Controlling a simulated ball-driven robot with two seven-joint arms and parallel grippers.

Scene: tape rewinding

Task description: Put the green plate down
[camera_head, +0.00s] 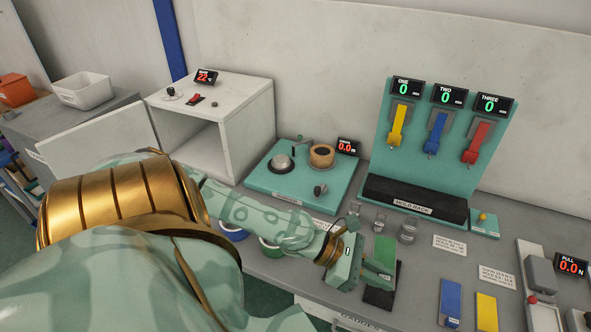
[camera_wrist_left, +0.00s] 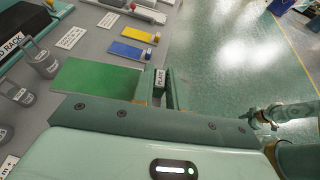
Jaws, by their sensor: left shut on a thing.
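The green plate (camera_head: 384,250) is at the bench's front, right of the middle. Its broad green face also shows in the left wrist view (camera_wrist_left: 95,78), left of the fingers. My left gripper (camera_head: 374,274) is shut on the end of the plate marked by a small "PLATE" label (camera_wrist_left: 160,78). A dark patch (camera_head: 378,298) lies on the bench below the gripper; whether the plate touches the bench is unclear. My right gripper (camera_wrist_left: 258,115) shows small at the right of the left wrist view, away from the plate; its fingers are too small to read.
Several grey weights (camera_head: 407,230) stand just behind the plate. A blue plate (camera_head: 450,302) and a yellow plate (camera_head: 486,311) lie to its right. The bench's front edge is close.

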